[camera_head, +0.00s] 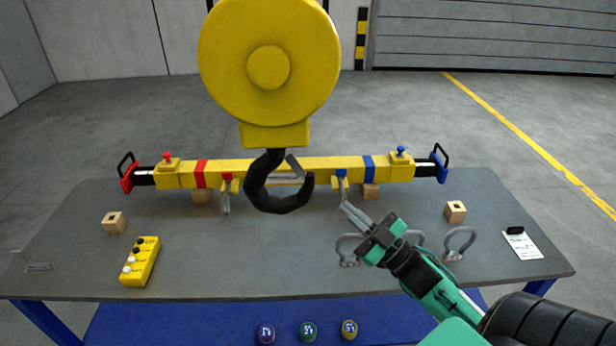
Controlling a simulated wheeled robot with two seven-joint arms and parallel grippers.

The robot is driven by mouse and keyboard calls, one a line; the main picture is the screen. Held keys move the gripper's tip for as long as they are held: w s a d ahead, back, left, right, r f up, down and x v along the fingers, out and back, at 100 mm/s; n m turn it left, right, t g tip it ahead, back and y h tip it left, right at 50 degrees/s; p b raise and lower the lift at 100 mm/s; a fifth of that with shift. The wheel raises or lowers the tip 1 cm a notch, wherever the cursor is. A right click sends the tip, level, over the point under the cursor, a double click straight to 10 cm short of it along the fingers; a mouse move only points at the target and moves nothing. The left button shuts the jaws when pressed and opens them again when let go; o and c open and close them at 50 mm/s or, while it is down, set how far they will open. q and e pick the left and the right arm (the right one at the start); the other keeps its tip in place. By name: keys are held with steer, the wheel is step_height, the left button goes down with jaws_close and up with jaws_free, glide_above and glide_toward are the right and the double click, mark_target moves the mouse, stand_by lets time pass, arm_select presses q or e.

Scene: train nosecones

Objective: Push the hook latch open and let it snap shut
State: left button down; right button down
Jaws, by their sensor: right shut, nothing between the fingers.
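A large black hook (272,190) hangs from a yellow round block (268,68) above the middle of the table. Its grey latch (294,165) shows near the top of the hook opening, tilted; whether it closes the mouth I cannot tell. My right gripper (346,210) has green and grey parts and comes in from the lower right. It is shut and empty. Its fingertips are to the right of the hook tip, apart from it in the picture. My left gripper is not in view.
A yellow beam (330,168) with red and blue ends lies behind the hook on wooden blocks. Shackles (459,243) stand near my right gripper. A yellow pendant (140,262) lies left, a clipboard (521,243) right. The grey table (240,265) is bare at front centre.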

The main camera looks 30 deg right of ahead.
steer(key=shift+r, duration=0.1)
steer(key=p, duration=0.5)
glide_toward(295, 166)
step_height(295, 166, up, 4)
steer(key=a, duration=0.2)
steer(key=w, duration=0.2)
steer(key=w+f+p, duration=0.1)
steer(key=w, duration=0.2)
steer(key=shift+d+f, duration=0.1)
steer(key=shift+d, duration=0.05)
steer(key=shift+f, duration=0.1)
